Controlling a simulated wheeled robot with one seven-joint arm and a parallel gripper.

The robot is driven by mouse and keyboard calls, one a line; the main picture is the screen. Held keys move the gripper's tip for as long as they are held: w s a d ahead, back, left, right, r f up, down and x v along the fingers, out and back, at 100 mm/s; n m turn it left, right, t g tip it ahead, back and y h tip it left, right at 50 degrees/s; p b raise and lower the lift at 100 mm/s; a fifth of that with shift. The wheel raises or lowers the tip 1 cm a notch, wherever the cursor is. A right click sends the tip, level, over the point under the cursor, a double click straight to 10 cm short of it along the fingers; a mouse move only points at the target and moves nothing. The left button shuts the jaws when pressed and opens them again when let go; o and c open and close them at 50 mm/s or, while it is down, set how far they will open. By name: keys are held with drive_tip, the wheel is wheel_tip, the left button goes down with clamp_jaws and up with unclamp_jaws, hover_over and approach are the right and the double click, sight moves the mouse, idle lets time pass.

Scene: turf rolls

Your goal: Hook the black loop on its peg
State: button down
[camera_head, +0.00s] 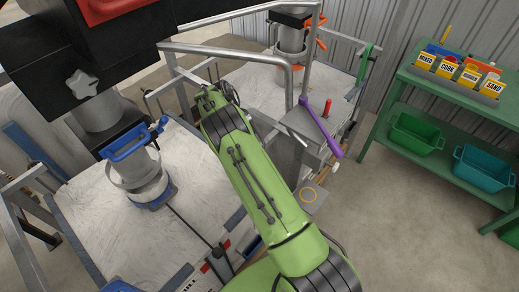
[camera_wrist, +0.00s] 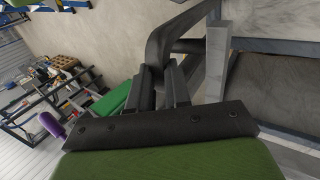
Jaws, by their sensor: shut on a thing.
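My gripper (camera_wrist: 161,78) shows in the wrist view with its two dark fingers close together. It is shut on the black loop (camera_wrist: 160,42), a thick dark band that curves up and to the right from between the fingertips. In the head view my green arm reaches away from me, and my gripper (camera_head: 217,96) is small and dark at its far end, beside the metal frame. A dark curved piece there looks like part of the loop, but it is too small to be sure. I cannot make out the loop's peg in either view.
A metal rail (camera_head: 225,52) and post stand close to my gripper. A purple handle (camera_head: 320,127) and a red grip (camera_head: 327,108) are to the right. A blue-handled clamp (camera_head: 135,142) stands on the left pale table. A green shelf (camera_head: 432,90) holds labelled boxes and bins.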

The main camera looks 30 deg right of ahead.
drive_tip(key=shift+w+a+f, duration=0.35)
drive_tip(key=shift+w+f, duration=0.05)
drive_tip(key=shift+f, duration=0.05)
drive_tip(key=c, duration=1.3)
unclamp_jaws()
drive_tip(key=shift+o, duration=1.1)
drive_tip(key=shift+w+a+f, duration=0.1)
drive_tip(key=shift+w+f, duration=0.05)
drive_tip(key=shift+w, duration=0.45)
drive_tip(key=shift+s, duration=0.15)
drive_tip(key=shift+r, duration=0.3)
drive_tip(key=p+v, duration=0.1)
drive_tip(key=v, duration=0.6)
